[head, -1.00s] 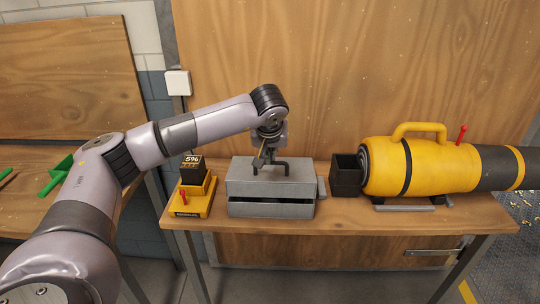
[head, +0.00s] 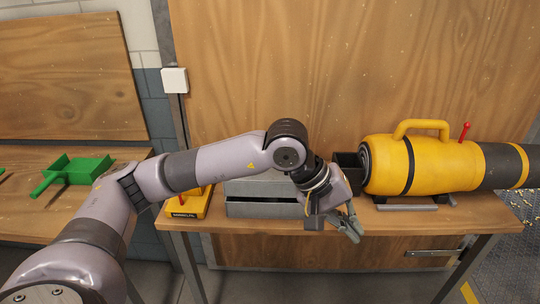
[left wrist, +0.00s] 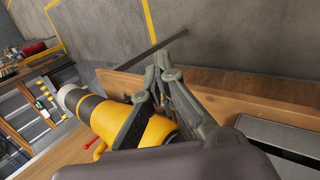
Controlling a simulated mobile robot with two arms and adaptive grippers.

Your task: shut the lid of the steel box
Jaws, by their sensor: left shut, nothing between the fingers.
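The steel box (head: 265,209) stands on the table, partly hidden behind my left arm in the head view. A dark line runs along its front between the lid (head: 250,188) and the body. I cannot tell whether the lid is fully down. A grey edge of the box shows at the right of the left wrist view (left wrist: 283,133). My left gripper (head: 351,226) is in front of and right of the box, near the table's front edge, pointing down and right, apart from the box. Its fingers come together at the tips, shut and empty (left wrist: 160,66). My right gripper is not in view.
A yellow foam machine (head: 440,165) with a handle and a red lever lies right of the box. A dark open bin (head: 348,172) stands between them. A yellow stand (head: 188,204) is left of the box. A green tray (head: 82,170) sits on the left table.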

